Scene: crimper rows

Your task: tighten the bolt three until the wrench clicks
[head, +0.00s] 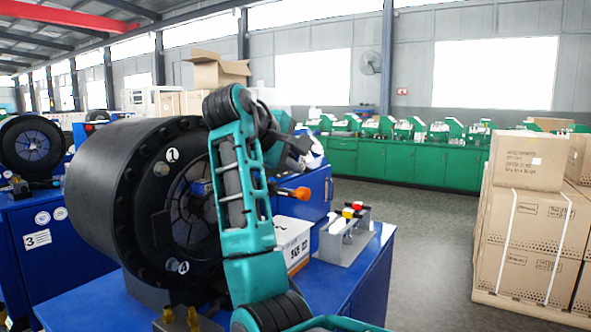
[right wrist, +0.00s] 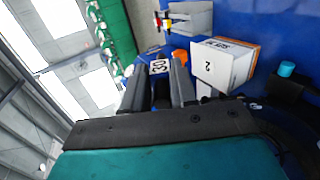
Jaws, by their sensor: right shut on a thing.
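The large black round crimper head (head: 150,210) stands on a blue bench. Its front ring shows bolt spots marked 1 (head: 172,155) and 4 (head: 178,267). No mark 3 shows on this ring; my right arm covers its right side. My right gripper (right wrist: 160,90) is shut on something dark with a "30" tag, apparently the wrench. An orange end (head: 300,193) on a dark shaft shows right of my arm, and orange (right wrist: 180,56) also shows beyond the fingers in the right wrist view. Whether the wrench touches a bolt is hidden. My left gripper is out of view.
A white box (head: 292,243) and a grey stand (head: 345,240) with red and yellow knobs are on the bench, right of the head. Another blue machine marked 3 (head: 37,238) stands at left. Stacked cartons (head: 530,225) are at right. Grey floor between is clear.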

